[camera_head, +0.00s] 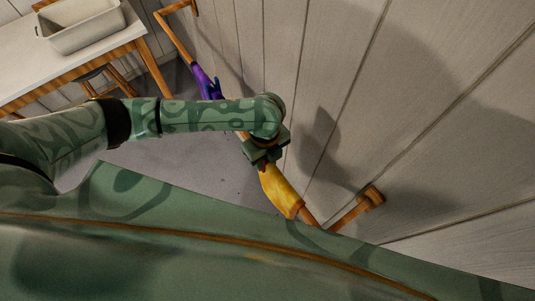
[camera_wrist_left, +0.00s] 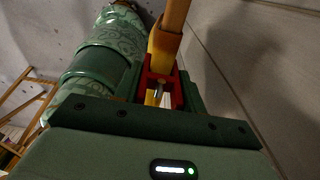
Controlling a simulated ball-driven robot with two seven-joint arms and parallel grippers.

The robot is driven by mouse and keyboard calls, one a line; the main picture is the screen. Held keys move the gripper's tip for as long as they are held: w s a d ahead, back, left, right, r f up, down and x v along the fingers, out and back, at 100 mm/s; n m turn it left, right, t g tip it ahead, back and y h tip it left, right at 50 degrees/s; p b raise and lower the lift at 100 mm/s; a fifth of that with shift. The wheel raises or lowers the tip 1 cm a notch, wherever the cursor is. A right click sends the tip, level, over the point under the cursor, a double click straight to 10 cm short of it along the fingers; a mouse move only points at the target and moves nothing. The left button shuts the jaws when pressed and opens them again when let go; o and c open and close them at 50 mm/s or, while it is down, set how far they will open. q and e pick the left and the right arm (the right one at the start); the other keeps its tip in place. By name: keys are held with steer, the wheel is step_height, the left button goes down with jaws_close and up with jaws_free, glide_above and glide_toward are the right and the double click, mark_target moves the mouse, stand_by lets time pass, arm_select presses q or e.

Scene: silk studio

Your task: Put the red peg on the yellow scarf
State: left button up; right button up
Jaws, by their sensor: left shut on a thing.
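My left gripper (camera_head: 264,152) is at the wooden rail along the wall, just above the yellow scarf (camera_head: 278,188) in the head view. The scarf hangs over the rail; it also shows in the left wrist view (camera_wrist_left: 158,62). In that view my left gripper (camera_wrist_left: 160,98) is shut on the red peg (camera_wrist_left: 177,92), which has two red sides and a metal spring between them. The far end of the peg is right at the scarf's lower end in the picture. I cannot tell whether it grips the cloth. My right gripper is out of view.
The rail (camera_head: 178,37) runs along the panelled wall, with a wooden bracket (camera_head: 370,197) at its near end. A purple scarf (camera_head: 207,83) hangs farther up the rail. A table with a pale basin (camera_head: 82,27) stands at the upper left, with a stool below it.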

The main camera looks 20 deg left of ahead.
arm_select(q)
steer(key=shift+f, duration=0.3)
stand_by(0.8)
steer(key=o, duration=1)
steer(key=shift+o, duration=0.2)
steer(key=shift+r, duration=0.1)
step_height(320, 180, up, 16)
steer(key=p, duration=0.6)
steer(key=shift+w+a, duration=0.3)
steer(key=shift+a, duration=0.1)
